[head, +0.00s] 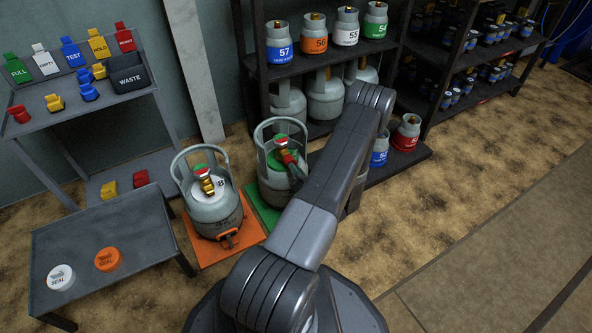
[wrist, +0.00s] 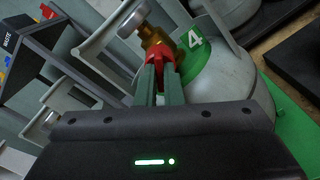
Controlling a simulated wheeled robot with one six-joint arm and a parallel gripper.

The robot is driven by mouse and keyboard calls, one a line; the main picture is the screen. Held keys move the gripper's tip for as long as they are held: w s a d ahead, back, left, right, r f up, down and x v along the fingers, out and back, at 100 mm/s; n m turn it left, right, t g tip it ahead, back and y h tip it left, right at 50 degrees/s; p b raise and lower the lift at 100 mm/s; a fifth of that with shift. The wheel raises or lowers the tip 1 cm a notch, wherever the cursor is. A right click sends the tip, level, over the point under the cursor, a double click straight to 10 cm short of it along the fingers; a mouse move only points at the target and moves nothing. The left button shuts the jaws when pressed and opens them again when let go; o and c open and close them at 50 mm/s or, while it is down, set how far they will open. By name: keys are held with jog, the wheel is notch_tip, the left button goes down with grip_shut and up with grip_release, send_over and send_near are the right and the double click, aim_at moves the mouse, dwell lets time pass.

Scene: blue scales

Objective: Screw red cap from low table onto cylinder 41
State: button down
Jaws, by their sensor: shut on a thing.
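The grey cylinder with a green collar (head: 270,187) stands on a green pad at the centre of the head view. In the wrist view its collar (wrist: 191,61) shows a white "4"; any further digit is hidden. Its brass valve (wrist: 155,36) rises beside the collar. My gripper (wrist: 160,72) is shut on the red cap (wrist: 157,53), right at the brass valve; I cannot tell whether the cap is threaded on. In the head view my arm and gripper partly hide the valve.
The low table (head: 132,225) holds a white seal cap (head: 60,277) and an orange seal cap (head: 108,259). Another cylinder (head: 216,213) stands on an orange pad just left. A shelf of cylinders (head: 327,98) is behind. Carrying-guard bars surround the valve. Floor at right is clear.

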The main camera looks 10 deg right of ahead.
jog(key=shift+m, duration=1.4)
jog(key=shift+m, duration=1.7)
jog(key=shift+w+m, duration=0.1)
jog(key=shift+m, duration=1.6)
jog(key=m, duration=0.3)
